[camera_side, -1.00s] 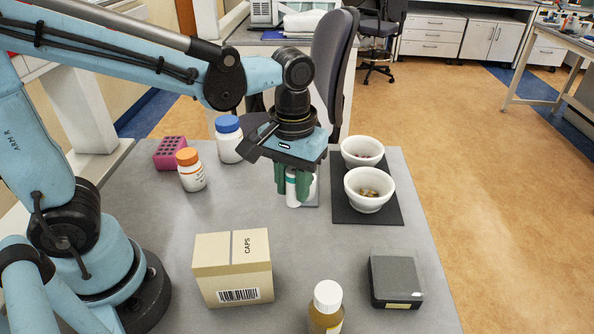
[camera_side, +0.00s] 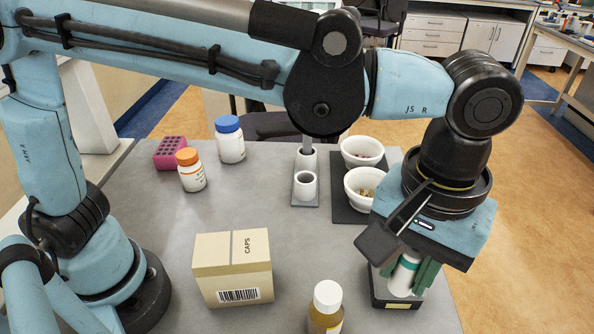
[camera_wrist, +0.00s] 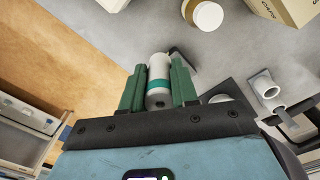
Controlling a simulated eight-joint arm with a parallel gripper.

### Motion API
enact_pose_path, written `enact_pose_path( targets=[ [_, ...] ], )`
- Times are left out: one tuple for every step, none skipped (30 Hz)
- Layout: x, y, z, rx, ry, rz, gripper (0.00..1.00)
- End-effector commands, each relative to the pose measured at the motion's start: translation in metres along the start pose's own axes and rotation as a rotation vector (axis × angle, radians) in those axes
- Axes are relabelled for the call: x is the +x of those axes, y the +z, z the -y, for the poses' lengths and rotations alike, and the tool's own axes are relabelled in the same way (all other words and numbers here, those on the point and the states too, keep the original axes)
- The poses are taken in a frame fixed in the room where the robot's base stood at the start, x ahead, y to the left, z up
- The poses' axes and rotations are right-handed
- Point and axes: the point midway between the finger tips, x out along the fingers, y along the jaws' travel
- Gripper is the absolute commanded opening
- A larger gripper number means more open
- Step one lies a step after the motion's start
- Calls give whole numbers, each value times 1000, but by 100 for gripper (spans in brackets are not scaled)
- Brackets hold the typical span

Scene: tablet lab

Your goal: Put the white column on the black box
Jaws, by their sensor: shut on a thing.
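The white column (camera_side: 404,276) has a green band and stands upright in my gripper (camera_side: 406,274). The green fingers are shut on its two sides. The black box (camera_side: 398,304) lies on the grey table at the front right, directly under my gripper. The column's lower end is over the box top; I cannot tell whether they touch.
An amber bottle (camera_side: 327,308) stands left of the box. A CAPS carton (camera_side: 232,268) is further left. White bowls (camera_side: 361,184) on a dark mat and a grey two-socket holder (camera_side: 306,188) stand behind. Two capped bottles (camera_side: 190,170) (camera_side: 229,140) and a pink rack (camera_side: 170,153) are at back left.

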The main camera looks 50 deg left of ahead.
Motion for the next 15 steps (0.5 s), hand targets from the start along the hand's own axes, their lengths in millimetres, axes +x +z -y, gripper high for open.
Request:
enact_pose_path(
  targets=[
    [6,-11,3,-6,0,0,0],
    [10,-18,4,-7,0,0,0],
    [15,-26,5,-7,0,0,0],
    [19,-32,6,-7,0,0,0],
    [23,-39,8,-7,0,0,0],
    [28,-47,9,-7,0,0,0],
    [32,-53,10,-6,0,0,0],
    [36,-59,12,-7,0,0,0],
    [40,-67,13,-6,0,0,0],
    [44,-73,14,-6,0,0,0],
    [47,-78,15,-5,0,0,0],
    [51,-84,16,-4,0,0,0],
    [53,-88,17,-4,0,0,0],
    [55,-92,17,-3,0,0,0],
    [58,-96,18,-2,0,0,0]
  ],
)
